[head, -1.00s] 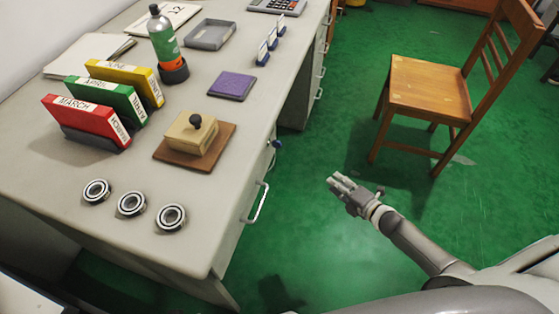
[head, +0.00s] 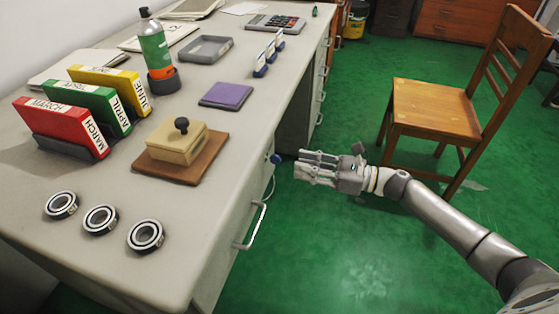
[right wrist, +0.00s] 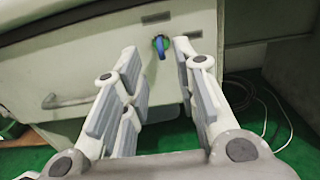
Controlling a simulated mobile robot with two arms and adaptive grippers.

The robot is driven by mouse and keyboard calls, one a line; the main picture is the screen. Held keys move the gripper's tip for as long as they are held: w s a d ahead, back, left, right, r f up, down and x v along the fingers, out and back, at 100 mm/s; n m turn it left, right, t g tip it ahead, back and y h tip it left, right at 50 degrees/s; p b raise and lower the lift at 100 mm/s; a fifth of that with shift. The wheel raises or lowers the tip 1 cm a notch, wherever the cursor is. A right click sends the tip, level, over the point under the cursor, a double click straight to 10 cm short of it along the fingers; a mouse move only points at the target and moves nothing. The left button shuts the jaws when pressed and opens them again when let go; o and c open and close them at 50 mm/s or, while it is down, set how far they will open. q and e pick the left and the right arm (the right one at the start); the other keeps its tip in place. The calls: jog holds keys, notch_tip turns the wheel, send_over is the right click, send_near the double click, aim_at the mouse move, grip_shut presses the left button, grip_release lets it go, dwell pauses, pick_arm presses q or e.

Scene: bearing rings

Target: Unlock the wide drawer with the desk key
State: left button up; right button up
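The desk key, with a blue head (head: 275,158), sticks out of the front of the grey desk near its top edge. It also shows in the right wrist view (right wrist: 160,46), upright in the drawer front (right wrist: 75,70). That front has a bar handle (head: 252,225), seen to the left in the wrist view. My right gripper (head: 308,167) is open and empty, pointing at the key from just short of it. In the wrist view the key appears between its spread fingertips, with a gap before them. My left gripper is not in view.
On the desk are bearing rings (head: 100,219), a stamp on a brown base (head: 182,160), coloured binders (head: 62,122), a purple pad (head: 226,94) and a bottle (head: 155,45). A wooden chair (head: 435,105) stands behind my right arm. Green floor lies clear in front.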

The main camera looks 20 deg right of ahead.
aim_at(279, 158)
jog(key=x, duration=0.7)
grip_shut()
